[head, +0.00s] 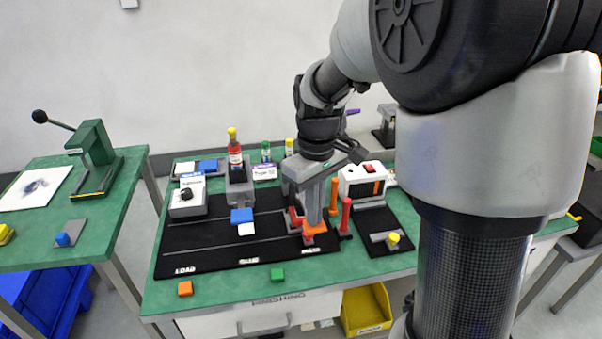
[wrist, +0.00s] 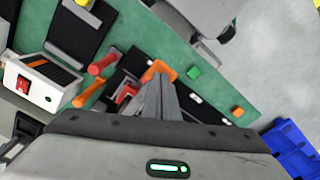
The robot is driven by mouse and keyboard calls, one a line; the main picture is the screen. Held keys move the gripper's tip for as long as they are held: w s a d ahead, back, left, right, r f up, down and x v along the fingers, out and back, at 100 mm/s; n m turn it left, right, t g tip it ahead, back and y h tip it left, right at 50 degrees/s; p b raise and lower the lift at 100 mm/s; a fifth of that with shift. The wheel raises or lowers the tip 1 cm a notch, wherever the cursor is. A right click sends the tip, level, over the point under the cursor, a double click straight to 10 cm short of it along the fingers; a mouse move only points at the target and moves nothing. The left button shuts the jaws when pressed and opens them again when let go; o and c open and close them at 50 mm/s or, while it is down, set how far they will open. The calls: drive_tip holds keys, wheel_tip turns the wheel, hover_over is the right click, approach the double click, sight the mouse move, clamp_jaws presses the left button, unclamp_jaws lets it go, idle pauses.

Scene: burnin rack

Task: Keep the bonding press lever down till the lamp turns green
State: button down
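My gripper (head: 314,218) points down over the right lane of the black mat, its fingers together. In the wrist view its fingers (wrist: 158,92) also look closed, with nothing seen between them. An orange piece (head: 316,229) is right at the fingertips; it also shows in the wrist view (wrist: 160,70). I cannot tell whether they touch. A red part (wrist: 127,93) lies beside the fingers. A red-handled upright (head: 346,214) and an orange one (head: 334,196) stand just right of my gripper. The press body is mostly hidden behind my gripper; I cannot make out its lamp.
A white box with a red switch (head: 362,172) stands behind right. Grey stations (head: 240,190) stand at the mat's back. An orange block (head: 185,288) and a green block (head: 277,274) lie on the front edge. A green lever press (head: 95,150) stands on the left table.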

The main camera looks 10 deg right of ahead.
wheel_tip(320, 180, up, 19)
drive_tip(key=w+p, duration=0.2)
drive_tip(key=p, duration=1.4)
drive_tip(key=shift+r, duration=0.2)
idle(0.4)
idle(0.3)
drive_tip(key=s+r+m+t+p, duration=0.1)
drive_tip(key=s+r+m+t, duration=0.1)
drive_tip(key=s+r, duration=0.3)
drive_tip(key=s+r+m+t, duration=0.3)
drive_tip(key=s+r+m, duration=0.1)
drive_tip(key=s, duration=0.9)
drive_tip(key=shift+s+r+t+p, duration=0.15)
drive_tip(key=shift+r+t+p, duration=0.15)
drive_tip(key=shift+r+p, duration=0.1)
